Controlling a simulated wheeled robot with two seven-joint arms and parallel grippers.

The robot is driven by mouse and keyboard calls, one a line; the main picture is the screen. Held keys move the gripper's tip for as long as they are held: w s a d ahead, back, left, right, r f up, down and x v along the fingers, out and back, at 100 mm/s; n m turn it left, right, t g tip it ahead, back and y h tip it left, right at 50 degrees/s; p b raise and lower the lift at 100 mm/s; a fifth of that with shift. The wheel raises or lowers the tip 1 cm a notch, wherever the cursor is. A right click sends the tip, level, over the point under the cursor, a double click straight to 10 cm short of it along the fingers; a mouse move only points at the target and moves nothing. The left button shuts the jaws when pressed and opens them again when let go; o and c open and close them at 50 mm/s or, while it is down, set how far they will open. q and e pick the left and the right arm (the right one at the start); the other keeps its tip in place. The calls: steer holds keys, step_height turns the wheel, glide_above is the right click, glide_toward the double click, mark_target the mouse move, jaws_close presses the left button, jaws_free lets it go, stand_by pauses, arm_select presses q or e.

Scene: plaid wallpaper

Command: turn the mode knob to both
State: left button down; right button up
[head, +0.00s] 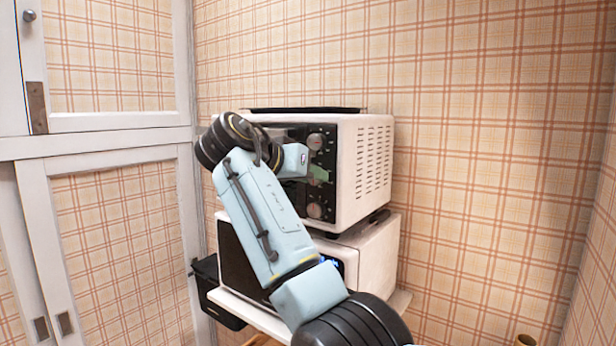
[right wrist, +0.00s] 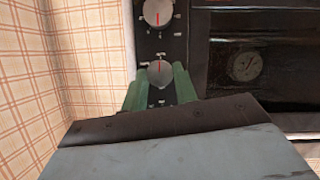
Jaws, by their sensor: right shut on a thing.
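A white toaster oven (head: 346,208) has a dark control panel with a column of round knobs on its front. My right gripper (head: 318,174) is at the middle knob, which its green fingertips mostly hide in the head view. In the right wrist view, the two green fingers (right wrist: 160,88) stand on either side of this silver knob (right wrist: 160,73) and are shut on it. Another knob with a red mark (right wrist: 158,12) shows beyond it. The panel's labels are too small to read, so the knob's setting is unclear. My left gripper is out of view.
The toaster oven stands on a white microwave (head: 378,258), which rests on a white shelf (head: 399,301). A dark tray (head: 305,110) lies on top of the oven. A black bin (head: 222,308) is at lower left. Plaid wall is close behind and right.

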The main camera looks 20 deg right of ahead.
steer(key=o, duration=1)
steer(key=shift+c, duration=0.2)
